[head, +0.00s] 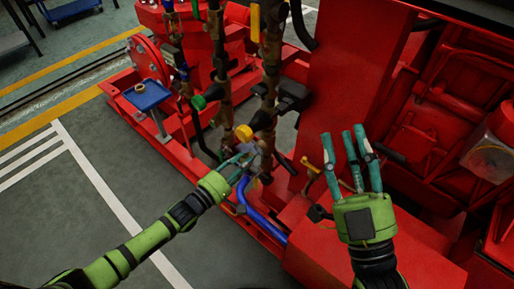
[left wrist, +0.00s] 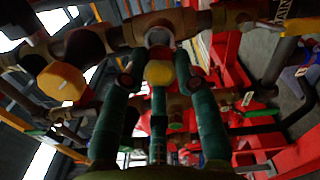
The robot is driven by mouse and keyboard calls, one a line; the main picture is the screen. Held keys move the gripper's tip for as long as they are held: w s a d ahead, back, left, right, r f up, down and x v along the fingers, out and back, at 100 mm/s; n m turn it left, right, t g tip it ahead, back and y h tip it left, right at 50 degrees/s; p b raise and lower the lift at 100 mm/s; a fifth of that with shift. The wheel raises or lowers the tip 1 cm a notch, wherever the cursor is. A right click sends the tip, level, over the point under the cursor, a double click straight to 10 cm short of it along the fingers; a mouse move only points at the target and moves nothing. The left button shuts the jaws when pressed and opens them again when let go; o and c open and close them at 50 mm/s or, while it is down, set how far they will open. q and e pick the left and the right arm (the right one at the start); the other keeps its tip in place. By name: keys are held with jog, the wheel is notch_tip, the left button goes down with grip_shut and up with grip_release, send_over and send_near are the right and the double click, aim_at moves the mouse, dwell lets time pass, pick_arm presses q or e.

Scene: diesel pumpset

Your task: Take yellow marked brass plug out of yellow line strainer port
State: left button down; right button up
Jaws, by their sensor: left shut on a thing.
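My left gripper (head: 248,158) is at the pipework, just below a yellow cap (head: 243,132). In the left wrist view its green fingers (left wrist: 159,65) close around a small yellow-marked piece, which I take to be the plug (left wrist: 159,73). Brass-coloured pipe fittings (left wrist: 178,112) lie right behind it; I cannot tell whether the plug is still seated in the strainer port. The yellow cap also shows at the left of the wrist view (left wrist: 62,82). My right gripper (head: 348,150) is open and empty, fingers spread, above the red base.
Vertical brown pipes (head: 270,60) with valves and a black box (head: 293,95) stand behind my left gripper. A blue pipe (head: 260,218) runs below it. A blue tray (head: 148,95) stands at the left on the red frame. Grey floor (head: 70,215) is clear at left.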

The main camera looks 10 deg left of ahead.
pick_arm(q)
jog(key=shift+p+v, duration=0.55)
jog(key=shift+v, duration=0.85)
jog(key=shift+a, duration=0.15)
